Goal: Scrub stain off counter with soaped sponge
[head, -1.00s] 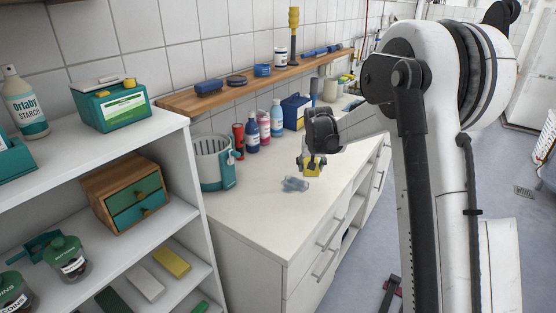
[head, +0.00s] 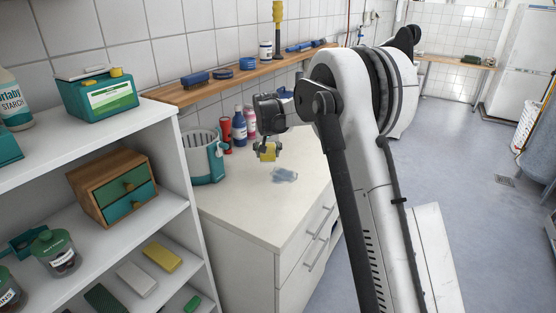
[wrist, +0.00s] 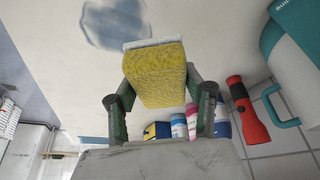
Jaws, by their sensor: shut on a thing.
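A yellow sponge (head: 268,151) with a pale layer along one edge is held by my gripper (head: 267,148) above the counter. In the wrist view the sponge (wrist: 156,75) sits between both fingers of my gripper (wrist: 158,90), which are shut on it. The stain (head: 285,175) is a blue-grey smear on the white counter (head: 245,218). It also shows in the wrist view (wrist: 113,22), beyond the sponge. In the head view the sponge is up and left of the stain and apart from it. Whether soap is on the sponge I cannot tell.
A teal and white bucket (head: 203,160) stands at the counter's left back. A red flashlight (head: 226,133) and bottles (head: 239,128) stand along the wall, behind my gripper. A wooden shelf (head: 222,88) runs above. The counter's front is clear.

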